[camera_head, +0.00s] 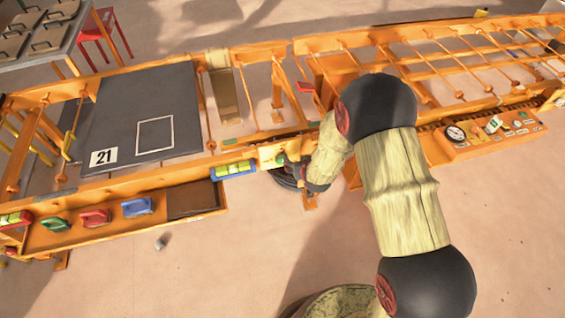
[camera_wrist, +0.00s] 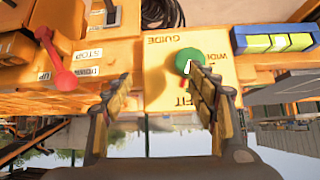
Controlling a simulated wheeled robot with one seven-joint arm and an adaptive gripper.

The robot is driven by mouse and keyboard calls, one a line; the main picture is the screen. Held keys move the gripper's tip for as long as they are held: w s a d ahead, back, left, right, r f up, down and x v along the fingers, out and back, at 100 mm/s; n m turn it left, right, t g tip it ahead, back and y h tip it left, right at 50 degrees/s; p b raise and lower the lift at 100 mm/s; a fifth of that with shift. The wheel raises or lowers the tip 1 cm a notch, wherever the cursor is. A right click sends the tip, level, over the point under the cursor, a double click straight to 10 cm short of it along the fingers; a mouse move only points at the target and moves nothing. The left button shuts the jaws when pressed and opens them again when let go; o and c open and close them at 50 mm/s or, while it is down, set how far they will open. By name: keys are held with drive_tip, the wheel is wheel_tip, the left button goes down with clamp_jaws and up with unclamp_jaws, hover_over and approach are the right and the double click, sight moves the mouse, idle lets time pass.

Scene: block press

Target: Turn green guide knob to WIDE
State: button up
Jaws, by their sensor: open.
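The green guide knob (camera_wrist: 189,61) sits on a yellow-orange panel (camera_wrist: 157,75) marked GUIDE, with WIDE and FIT lettering by it, in the wrist view. A small white mark shows at the knob's lower edge; which label it points to I cannot tell. My gripper (camera_wrist: 160,90) is open and empty. Its right finger is close to the knob, partly over the FIT side of the panel; its left finger is well apart from it. In the head view my gripper (camera_head: 290,166) is small beside the panel (camera_head: 268,156), and my arm hides part of that area.
A red lever (camera_wrist: 56,60) with STOP lettering stands left of the panel in the wrist view. A blue-framed level with yellow-green vials (camera_wrist: 277,42) lies to the right.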

sight(282, 162)
drive_tip(key=s+a+f+t+y, duration=0.35)
drive_tip(key=f+t, duration=0.25)
drive_tip(key=t, duration=0.2)
drive_tip(key=shift+n+h, duration=0.25)
drive_tip(key=shift+n, duration=0.15)
drive_tip(key=b+x, duration=0.1)
drive_tip(key=x, duration=0.6)
drive_tip(key=shift+w+a+f+b, duration=0.1)
drive_tip(key=shift+w+a+b, duration=0.15)
drive_tip(key=shift+w+b, duration=0.1)
drive_tip(key=shift+c, duration=1.4)
drive_tip(key=c, duration=0.9)
